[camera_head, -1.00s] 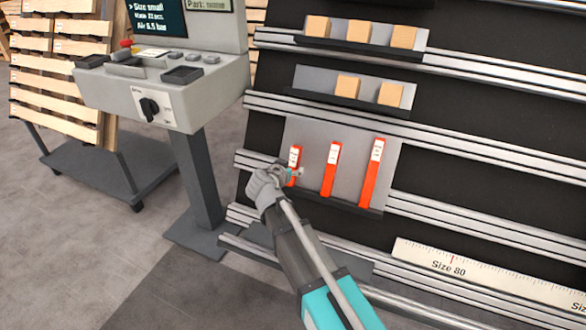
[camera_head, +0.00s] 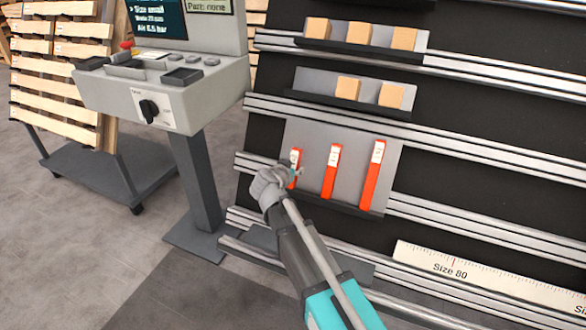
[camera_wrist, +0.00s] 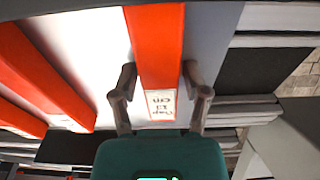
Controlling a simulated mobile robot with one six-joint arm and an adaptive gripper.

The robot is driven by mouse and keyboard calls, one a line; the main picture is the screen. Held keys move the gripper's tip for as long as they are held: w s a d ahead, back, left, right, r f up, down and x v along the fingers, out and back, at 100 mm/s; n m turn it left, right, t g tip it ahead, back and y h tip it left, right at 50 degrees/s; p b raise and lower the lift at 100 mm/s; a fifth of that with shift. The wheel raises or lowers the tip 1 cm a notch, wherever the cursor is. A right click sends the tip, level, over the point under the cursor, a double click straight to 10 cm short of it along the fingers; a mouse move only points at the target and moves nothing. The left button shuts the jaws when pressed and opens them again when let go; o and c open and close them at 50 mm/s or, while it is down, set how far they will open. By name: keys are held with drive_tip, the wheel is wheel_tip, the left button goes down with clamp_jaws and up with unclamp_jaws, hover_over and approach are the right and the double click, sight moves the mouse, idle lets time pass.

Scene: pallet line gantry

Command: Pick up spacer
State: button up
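Three orange spacers with white labels stand on a grey-backed rack shelf in the head view: the left one (camera_head: 296,168), the middle one (camera_head: 331,172) and the right one (camera_head: 373,176). My gripper (camera_head: 297,174) is at the left spacer. In the wrist view, my gripper (camera_wrist: 159,72) has one finger on each side of that spacer (camera_wrist: 155,35), near its labelled end. The fingertips appear at its edges, but I cannot tell whether they touch it. The spacer still stands at the shelf.
Shelves above hold several tan blocks (camera_head: 348,87). Metal rails (camera_head: 440,135) cross the black rack. A grey console (camera_head: 170,90) stands left of my arm, and a cart with wooden slats (camera_head: 60,90) is farther left. A "Size 80" ruler strip (camera_head: 480,277) is at lower right.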

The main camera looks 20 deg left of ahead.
sight(294, 159)
clamp_jaws()
drive_tip(key=shift+r, duration=0.2)
wheel_tip(294, 159, up, 3)
drive_tip(key=p, duration=0.3)
drive_tip(key=s+d+r+p, duration=0.9)
drive_tip(key=s+p, duration=0.1)
drive_tip(key=shift+d+r, duration=0.3)
idle(0.8)
